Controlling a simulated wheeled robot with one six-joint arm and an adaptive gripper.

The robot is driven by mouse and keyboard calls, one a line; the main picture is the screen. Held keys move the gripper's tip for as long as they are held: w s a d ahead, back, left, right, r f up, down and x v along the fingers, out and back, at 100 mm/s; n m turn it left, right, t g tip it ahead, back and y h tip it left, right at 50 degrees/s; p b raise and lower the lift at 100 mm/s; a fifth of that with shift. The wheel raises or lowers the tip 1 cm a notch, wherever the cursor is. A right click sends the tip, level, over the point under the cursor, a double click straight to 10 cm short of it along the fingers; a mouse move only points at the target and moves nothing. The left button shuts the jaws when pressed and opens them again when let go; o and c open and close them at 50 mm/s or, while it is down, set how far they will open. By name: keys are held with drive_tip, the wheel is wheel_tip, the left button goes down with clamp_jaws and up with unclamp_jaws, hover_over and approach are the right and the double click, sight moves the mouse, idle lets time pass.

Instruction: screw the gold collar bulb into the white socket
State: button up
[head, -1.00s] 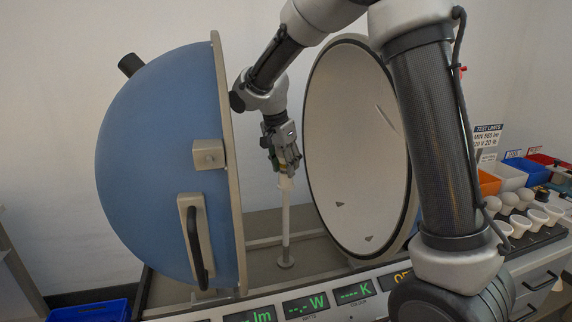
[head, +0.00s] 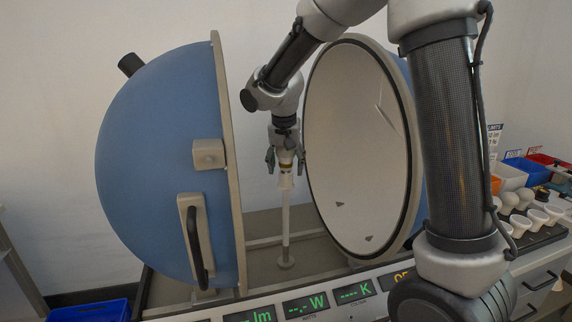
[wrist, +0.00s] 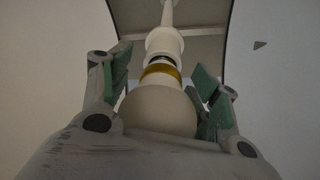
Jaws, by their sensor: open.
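The gold collar bulb has a white globe (wrist: 160,108) and a gold collar (wrist: 161,70). In the wrist view its collar end lines up with the white socket (wrist: 165,42), with a dark band between collar and socket. I cannot tell how deep it is seated. In the head view the socket (head: 286,182) tops a slim white post, with the bulb above it, partly hidden by my gripper. My gripper (head: 286,163) points down over the bulb. Its green-padded fingers (wrist: 162,75) are open on both sides of the bulb, with visible gaps beside it.
The blue half sphere (head: 165,165) stands left of the post, and the pale open half (head: 350,150) stands close on the right. Lit readouts (head: 305,304) run along the front. White bulbs (head: 540,217) and coloured bins (head: 530,172) sit at the right.

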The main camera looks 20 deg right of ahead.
drive_tip(key=n+y, duration=0.1)
drive_tip(key=n, duration=0.3)
drive_tip(key=n+y, duration=0.1)
drive_tip(key=n, duration=0.3)
drive_tip(key=n+y, duration=0.1)
drive_tip(key=n, duration=0.3)
drive_tip(key=n+g, duration=0.1)
drive_tip(key=n, duration=0.2)
drive_tip(key=shift+n+y, duration=0.4)
drive_tip(key=shift+c, duration=0.2)
drive_tip(key=c, duration=1)
